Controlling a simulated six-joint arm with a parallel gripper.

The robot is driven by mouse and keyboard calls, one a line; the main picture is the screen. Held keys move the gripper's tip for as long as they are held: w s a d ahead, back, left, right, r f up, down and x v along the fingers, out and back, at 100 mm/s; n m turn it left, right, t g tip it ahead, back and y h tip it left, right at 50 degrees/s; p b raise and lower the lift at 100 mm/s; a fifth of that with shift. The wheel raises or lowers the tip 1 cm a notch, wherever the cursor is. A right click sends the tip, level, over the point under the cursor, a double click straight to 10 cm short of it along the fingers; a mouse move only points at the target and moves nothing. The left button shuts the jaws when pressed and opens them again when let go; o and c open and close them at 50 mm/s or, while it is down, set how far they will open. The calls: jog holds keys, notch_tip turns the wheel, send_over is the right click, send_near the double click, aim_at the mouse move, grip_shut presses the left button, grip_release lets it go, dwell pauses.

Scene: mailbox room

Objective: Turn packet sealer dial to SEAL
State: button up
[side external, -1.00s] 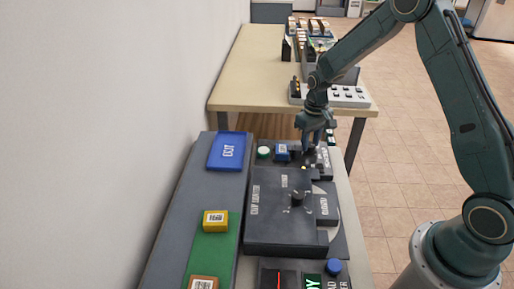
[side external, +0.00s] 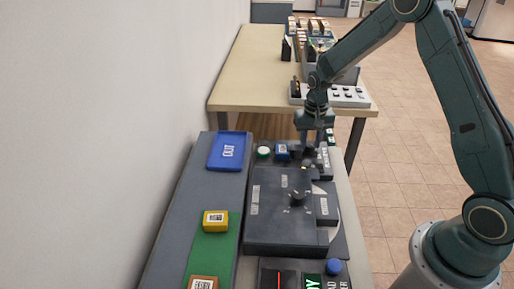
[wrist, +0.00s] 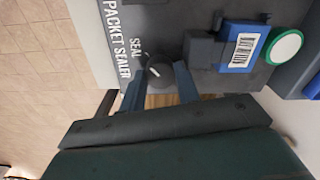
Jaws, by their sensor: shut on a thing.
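The packet sealer (wrist: 185,15) is a dark grey panel with white "PACKET SEALER" and "SEAL" lettering in the wrist view. Its dark round dial (wrist: 160,75) sits beside the "SEAL" word (wrist: 137,48), with a pale mark on the dial's upper left side, roughly toward that word. My gripper (wrist: 160,79) is shut on the dial, one finger on each side. In the side external view my gripper (side external: 311,147) points down at the sealer's far end. The dial is mostly hidden by the fingers there.
A blue packet with a barcode (wrist: 242,48) and a green-rimmed white button (wrist: 285,46) are close to the dial. Nearer in the side view is another grey machine with a knob (side external: 297,196). A blue OUT tray (side external: 229,151) and yellow box (side external: 215,221) lie left.

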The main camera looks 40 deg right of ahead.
jog(key=shift+r, duration=0.1)
jog(key=o, duration=1)
jog(key=shift+w+a, duration=0.1)
jog(key=shift+a, duration=0.05)
jog(key=shift+n, duration=0.4)
